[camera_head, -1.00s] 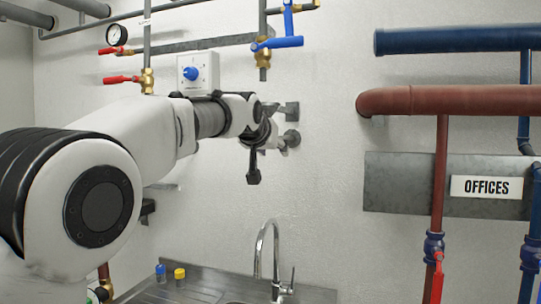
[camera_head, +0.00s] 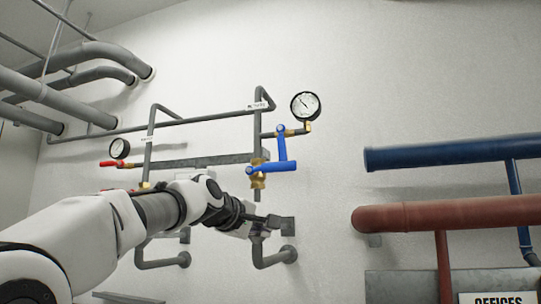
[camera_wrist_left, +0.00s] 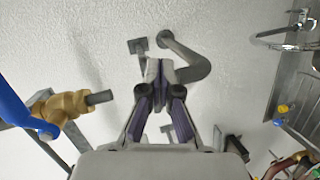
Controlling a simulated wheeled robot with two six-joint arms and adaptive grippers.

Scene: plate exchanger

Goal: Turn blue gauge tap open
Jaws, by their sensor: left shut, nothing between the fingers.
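The blue gauge tap (camera_head: 281,143) hangs its lever down from a brass fitting beside the round white gauge (camera_head: 305,106). A second blue lever (camera_head: 272,167) sits level just below it, on a brass valve (camera_head: 258,180). My left gripper (camera_head: 272,221) is shut and empty, below and apart from both blue levers, in front of the grey pipe stubs on the wall. In the left wrist view its fingers (camera_wrist_left: 161,70) meet at the tips. A blue lever (camera_wrist_left: 18,112) and brass valve (camera_wrist_left: 66,106) show at that view's left. My right gripper is out of view.
A smaller gauge (camera_head: 120,148) and red lever (camera_head: 112,164) are to the left. Grey pipe stubs (camera_head: 272,258) stick out near my gripper. Blue (camera_head: 450,152) and red (camera_head: 450,214) pipes run at the right. The wall above the right gauge is clear.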

